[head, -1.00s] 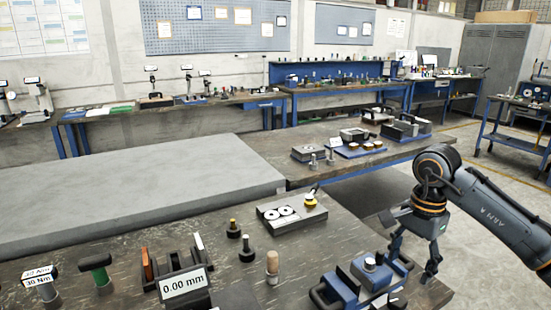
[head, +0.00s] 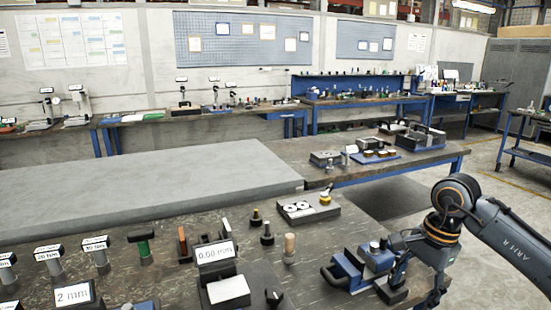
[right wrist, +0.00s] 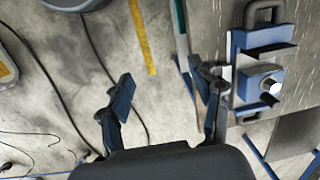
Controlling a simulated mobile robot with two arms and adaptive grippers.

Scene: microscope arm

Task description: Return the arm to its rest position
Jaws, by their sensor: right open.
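My right arm comes in from the right in the head view. My right gripper (head: 417,284) points down beside the table's right edge, close to a blue fixture (head: 347,270) with a silver knob. In the right wrist view, my right gripper (right wrist: 160,76) has its two fingers spread apart with nothing between them, over the bare floor. The blue fixture (right wrist: 244,72) is just right of the right-hand finger there; I cannot tell whether they touch. My left gripper is not in view. I see no clear microscope arm on the near table.
The near table (head: 130,235) holds a grey block with two white rings (head: 308,207), a 0.00 mm display (head: 214,252), and several tools at the left. A wide grey slab (head: 150,185) lies behind. Floor (head: 385,197) shows beyond the right edge.

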